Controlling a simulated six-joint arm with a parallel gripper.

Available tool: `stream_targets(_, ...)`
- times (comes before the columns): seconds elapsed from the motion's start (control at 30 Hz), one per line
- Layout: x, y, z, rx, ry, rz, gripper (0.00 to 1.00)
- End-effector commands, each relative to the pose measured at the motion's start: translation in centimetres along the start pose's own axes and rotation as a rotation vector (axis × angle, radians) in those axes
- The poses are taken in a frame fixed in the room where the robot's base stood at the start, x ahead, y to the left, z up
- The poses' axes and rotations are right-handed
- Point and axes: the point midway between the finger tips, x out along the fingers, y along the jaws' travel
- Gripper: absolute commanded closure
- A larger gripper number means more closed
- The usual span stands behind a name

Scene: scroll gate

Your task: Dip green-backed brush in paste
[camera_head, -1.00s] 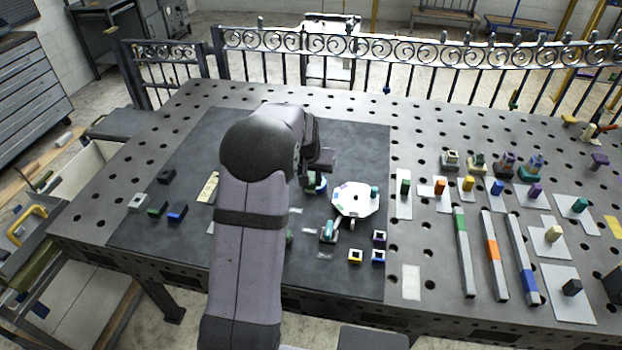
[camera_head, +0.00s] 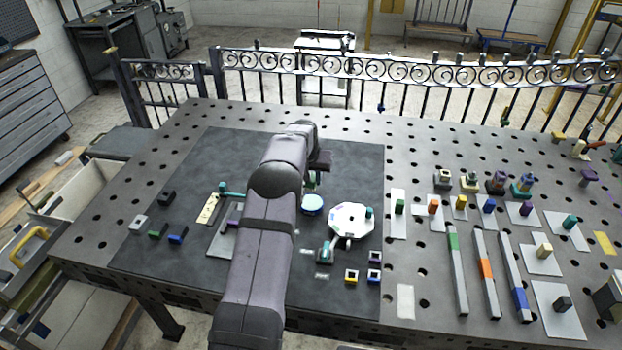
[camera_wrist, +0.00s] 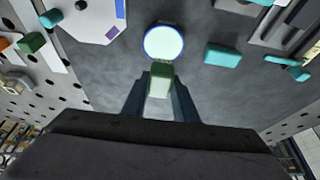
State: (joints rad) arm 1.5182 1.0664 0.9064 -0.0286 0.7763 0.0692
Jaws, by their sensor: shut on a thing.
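My gripper (camera_wrist: 161,98) is shut on the green-backed brush (camera_wrist: 160,80), a small green block between the two dark fingers in the wrist view. The round paste dish (camera_wrist: 164,42), with a blue rim and pale contents, lies just beyond the brush tip in that view. In the head view the dish (camera_head: 312,204) sits on the dark mat, and my gripper (camera_head: 312,181) is just behind it, mostly hidden by my arm. Whether the brush touches the dish I cannot tell.
A white octagonal plate (camera_head: 352,221) stands right of the dish. A teal block (camera_wrist: 222,54) lies near the dish in the wrist view. Small square blocks (camera_head: 351,276) lie at the mat's front. Several coloured pieces on pale plates (camera_head: 398,226) fill the table's right side.

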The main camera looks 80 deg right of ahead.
Motion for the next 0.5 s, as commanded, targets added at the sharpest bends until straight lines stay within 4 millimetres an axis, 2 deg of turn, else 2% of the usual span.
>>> stream_targets(0.27,0.4,0.0,0.1,0.0,0.0,0.0,0.92)
stream_targets(0.5,1.7,0.0,0.7,0.0,-0.001,0.0,0.92)
